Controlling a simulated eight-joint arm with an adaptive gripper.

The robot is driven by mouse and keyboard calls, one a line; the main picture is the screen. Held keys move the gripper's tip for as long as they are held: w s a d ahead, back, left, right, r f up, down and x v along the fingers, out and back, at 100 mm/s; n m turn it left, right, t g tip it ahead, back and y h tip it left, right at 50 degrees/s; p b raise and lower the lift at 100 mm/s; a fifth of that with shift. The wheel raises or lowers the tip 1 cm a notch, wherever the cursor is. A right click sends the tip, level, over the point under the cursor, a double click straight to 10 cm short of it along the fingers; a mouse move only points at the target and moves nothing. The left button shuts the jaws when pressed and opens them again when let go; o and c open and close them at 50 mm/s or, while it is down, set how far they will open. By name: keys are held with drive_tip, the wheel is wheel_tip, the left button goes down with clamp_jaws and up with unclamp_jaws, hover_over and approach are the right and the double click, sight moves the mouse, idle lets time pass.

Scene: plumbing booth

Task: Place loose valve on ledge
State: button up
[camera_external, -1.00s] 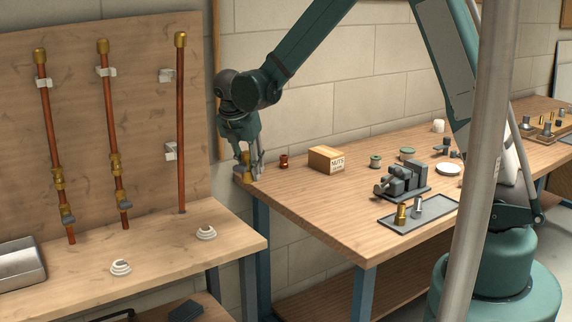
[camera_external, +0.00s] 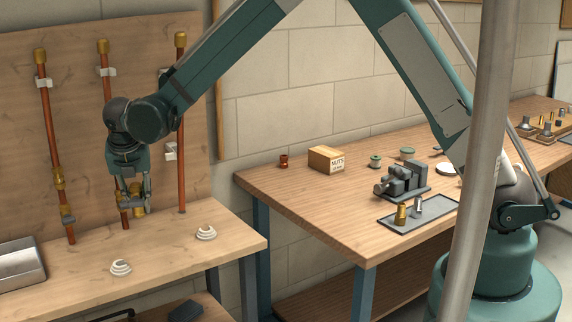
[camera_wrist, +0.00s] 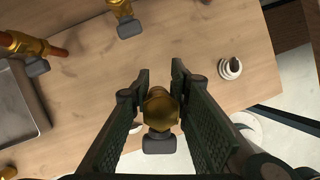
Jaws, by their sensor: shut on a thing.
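My gripper (camera_external: 134,200) is shut on the loose valve (camera_external: 138,210) and holds it in the air above the wooden ledge (camera_external: 190,242), in front of the middle copper pipe. In the wrist view the valve (camera_wrist: 159,110) is a brass body with a dark grey handle, between the two fingers of my gripper (camera_wrist: 161,100). The ledge (camera_wrist: 85,85) lies below it in the wrist view. In the external view my gripper hides the lower part of the middle pipe and its fitting.
Copper pipes (camera_external: 50,130) with brass fittings stand at the back of the ledge. Two white coils (camera_external: 121,268) (camera_external: 206,233) and a metal tray (camera_external: 20,264) sit on it. The ledge is bare between them. The right-hand workbench (camera_external: 310,205) carries a vise and a nuts box.

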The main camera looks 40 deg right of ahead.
drive_tip(key=s+a+f+n, duration=0.1)
drive_tip(key=s+a+n, duration=0.1)
drive_tip(key=a, duration=0.8)
drive_tip(key=s+a+n+y, duration=0.1)
drive_tip(key=s+a, duration=0.3)
drive_tip(key=a, duration=0.7)
drive_tip(key=shift+s+a+f+n+t+y, duration=0.2)
drive_tip(key=shift+f+n+t+y, duration=0.15)
drive_tip(key=shift+n, duration=0.25)
drive_tip(key=shift+f, duration=3.15)
drive_tip(key=shift+f, duration=1.9)
drive_tip(key=shift+f+b, duration=0.1)
drive_tip(key=shift+b, duration=0.25)
